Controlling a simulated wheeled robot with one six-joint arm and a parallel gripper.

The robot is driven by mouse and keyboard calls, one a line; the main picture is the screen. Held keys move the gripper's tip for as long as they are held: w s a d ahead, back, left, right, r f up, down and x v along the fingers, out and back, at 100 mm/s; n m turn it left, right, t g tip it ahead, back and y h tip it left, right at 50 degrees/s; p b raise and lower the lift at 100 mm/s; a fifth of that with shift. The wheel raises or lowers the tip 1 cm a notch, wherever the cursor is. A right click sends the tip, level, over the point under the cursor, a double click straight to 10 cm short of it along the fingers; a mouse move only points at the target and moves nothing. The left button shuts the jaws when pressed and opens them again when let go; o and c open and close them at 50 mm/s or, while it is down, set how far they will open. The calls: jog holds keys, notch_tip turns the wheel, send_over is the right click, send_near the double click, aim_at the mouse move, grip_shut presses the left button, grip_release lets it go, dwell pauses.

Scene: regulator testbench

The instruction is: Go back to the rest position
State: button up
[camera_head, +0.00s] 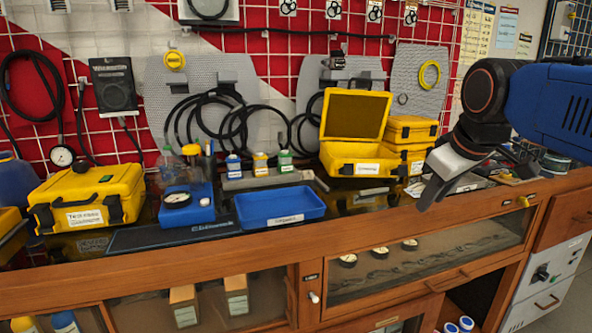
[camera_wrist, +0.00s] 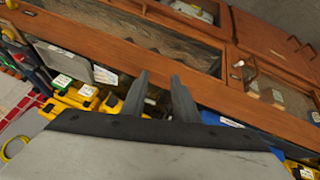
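My gripper (camera_head: 432,194) hangs from my arm at the right of the head view, in front of the bench's right part and pointing down to the left. In the wrist view, my gripper (camera_wrist: 160,77) shows two grey fingers standing apart. Nothing is between them, and the wooden bench front shows through the gap. The gripper looks empty and touches nothing that I can see.
On the bench stand a closed yellow case (camera_head: 88,196), a blue tray (camera_head: 280,206), an open yellow case (camera_head: 355,150) and small bottles (camera_head: 260,163). Hoses hang on the wall grid behind. A glass-fronted drawer (camera_head: 430,258) is below the gripper. The space before the bench looks clear.

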jog(key=s+f+m, duration=0.2)
jog(key=s+f, duration=0.6)
jog(key=f, duration=0.3)
jog(key=s+d+f+m+g, duration=0.1)
jog(key=s+f+m, duration=0.2)
jog(key=s+f, duration=0.5)
notch_tip(320, 180, down, 4)
jog(key=shift+r+m, duration=0.25)
jog(key=shift+m, duration=0.05)
jog(key=shift+d, duration=0.1)
